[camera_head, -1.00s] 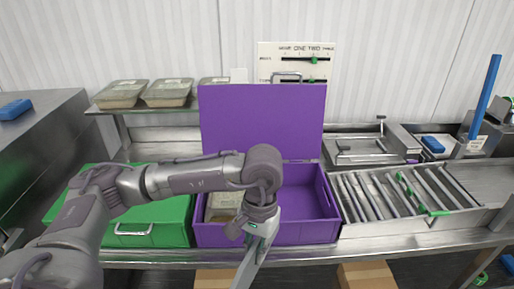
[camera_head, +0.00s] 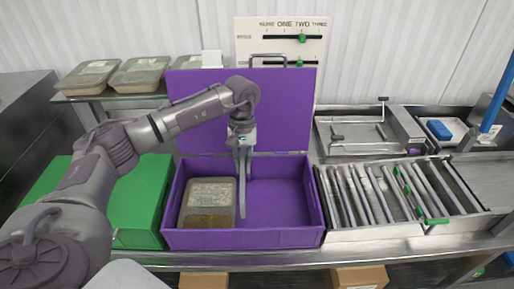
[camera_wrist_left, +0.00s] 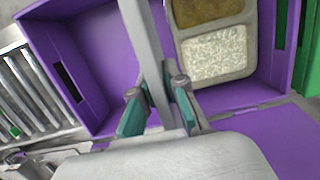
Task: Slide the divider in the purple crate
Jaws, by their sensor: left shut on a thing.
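The purple crate (camera_head: 300,238) stands open on the counter, its lid (camera_head: 285,110) raised at the back. The divider (camera_head: 242,190) is a thin grey upright strip running front to back inside it, near the middle. A tray with rice and a brown portion (camera_head: 208,200) lies left of the divider; the right side of the crate is empty. My left gripper (camera_head: 242,143) is at the divider's rear end, shut on it. The left wrist view shows the fingers (camera_wrist_left: 157,105) on both sides of the divider (camera_wrist_left: 145,45). My right gripper is not in view.
A green crate (camera_head: 140,195) stands close on the left. A roller conveyor (camera_head: 375,195) adjoins on the right. Several filled trays (camera_head: 138,75) sit on a shelf at back left. A panel with sliders (camera_head: 285,45) stands behind the lid.

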